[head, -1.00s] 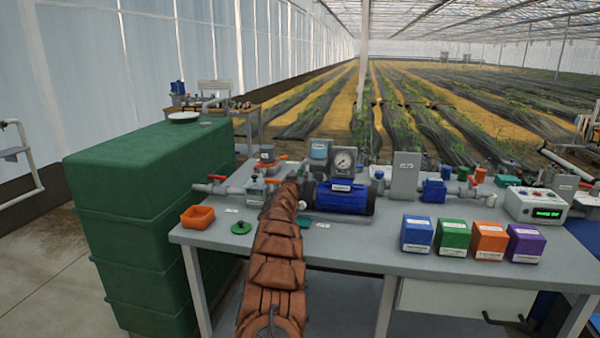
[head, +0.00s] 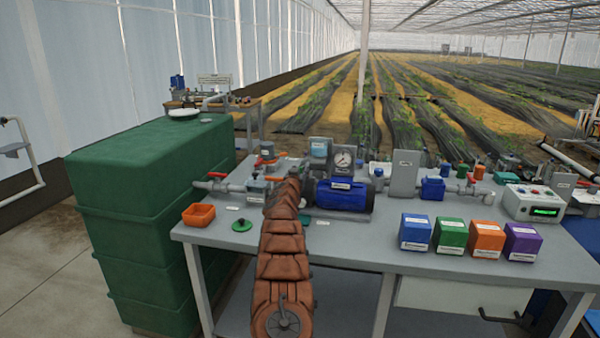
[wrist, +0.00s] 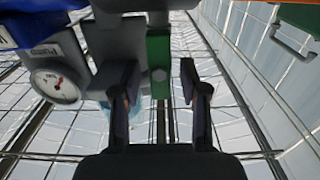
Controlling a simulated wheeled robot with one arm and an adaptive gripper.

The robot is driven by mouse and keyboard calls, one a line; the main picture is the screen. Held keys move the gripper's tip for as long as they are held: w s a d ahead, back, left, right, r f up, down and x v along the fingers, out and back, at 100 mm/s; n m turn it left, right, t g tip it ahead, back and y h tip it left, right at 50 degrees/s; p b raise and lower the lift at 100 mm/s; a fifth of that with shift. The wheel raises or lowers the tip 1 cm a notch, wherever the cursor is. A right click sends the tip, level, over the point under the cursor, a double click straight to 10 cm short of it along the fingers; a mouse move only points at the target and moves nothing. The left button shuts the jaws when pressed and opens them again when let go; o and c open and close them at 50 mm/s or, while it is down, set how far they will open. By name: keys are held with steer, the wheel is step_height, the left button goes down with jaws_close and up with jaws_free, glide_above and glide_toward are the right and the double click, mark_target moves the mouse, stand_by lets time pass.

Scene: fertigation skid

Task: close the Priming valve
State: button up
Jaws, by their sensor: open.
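My gripper (wrist: 160,92) shows in the wrist view with its two dark fingers apart and nothing held. A flat green bar (wrist: 158,60) with a light round spot shows between the fingers; I cannot tell whether it is the Priming valve's handle or whether a finger touches it. In the head view my brown-sleeved arm hides the gripper and the spot left of the blue pump (head: 340,195). Red-handled valves stand on the left pipework, one by the tank (head: 217,175) and one farther back (head: 268,160). Their labels are too small to read.
A pressure gauge (head: 343,159) stands behind the pump and shows close by in the wrist view (wrist: 55,84). An orange tray (head: 198,216) and a green disc (head: 241,225) lie at the bench's left. Several coloured boxes (head: 453,236) line the front right. A green tank (head: 150,200) stands left.

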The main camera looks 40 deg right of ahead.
jaws_close()
steer(key=shift+m, duration=0.4)
steer(key=m, duration=0.2)
steer(key=m+b, duration=0.1)
steer(key=shift+s+d+m, duration=0.15)
steer(key=shift+s+m, duration=0.1)
steer(key=shift+m, duration=0.15)
steer(key=m+b, duration=0.1)
steer(key=m, duration=0.3)
steer(key=shift+s+d+f+m+b, duration=0.15)
steer(key=shift+s+f+m+b, duration=0.05)
steer(key=shift+m+b, duration=0.15)
steer(key=m+b, duration=0.1)
steer(key=m, duration=0.1)
steer(key=m+b, duration=0.1)
steer(key=m, duration=0.1)
steer(key=shift+s+d+f, duration=0.1)
steer(key=shift+s+f, duration=0.05)
steer(key=shift+f, duration=0.2)
steer(key=shift+f+m+b, duration=0.15)
steer(key=shift+m+b, duration=0.25)
steer(key=shift+m, duration=0.85)
steer(key=shift+f+m+b, duration=0.1)
steer(key=shift+m+b, duration=0.25)
steer(key=shift+m, duration=0.85)
